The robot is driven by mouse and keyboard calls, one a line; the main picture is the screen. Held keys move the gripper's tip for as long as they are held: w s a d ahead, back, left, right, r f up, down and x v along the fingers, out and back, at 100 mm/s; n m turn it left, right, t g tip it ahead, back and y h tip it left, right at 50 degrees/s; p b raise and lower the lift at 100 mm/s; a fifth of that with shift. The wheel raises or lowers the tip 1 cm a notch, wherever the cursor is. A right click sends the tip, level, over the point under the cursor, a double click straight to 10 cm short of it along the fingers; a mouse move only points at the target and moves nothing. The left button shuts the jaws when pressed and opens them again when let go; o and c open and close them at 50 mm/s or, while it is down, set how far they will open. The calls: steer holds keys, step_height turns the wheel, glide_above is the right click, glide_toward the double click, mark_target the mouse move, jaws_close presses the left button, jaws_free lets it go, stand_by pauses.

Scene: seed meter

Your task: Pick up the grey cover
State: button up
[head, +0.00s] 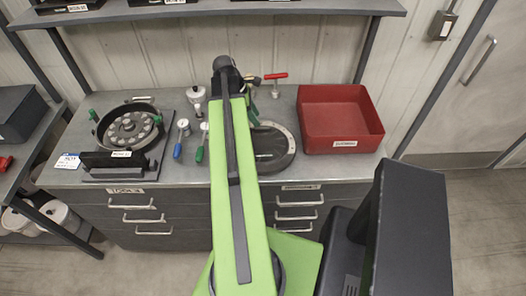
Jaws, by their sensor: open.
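A round dark grey disc with a paler, marked rim (289,152) lies on the bench right of my arm and may be the grey cover. I cannot tell for sure. My raised green arm hides its left part. At the left, a round dark housing with a grey disc of holes (131,129) inside sits on a black stand. My gripper cannot be made out; my arm seems to hide it. Small green parts show along the arm's right edge, above the round disc, and I cannot tell what they belong to.
A red bin (340,113) stands at the bench's right. A red T-handled tool (276,82) is at the back. Blue-handled (178,150) and green-handled (200,153) tools lie left of my arm, near a small metal pot (197,98). A shelf (210,11) overhangs the back.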

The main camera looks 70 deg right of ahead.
mark_target(262, 127)
steer(key=b+x, duration=0.4)
steer(key=x, duration=0.1)
steer(key=shift+s+a+f+b, duration=0.2)
steer(key=shift+f+b, duration=0.15)
steer(key=shift+r, duration=0.15)
jaws_close()
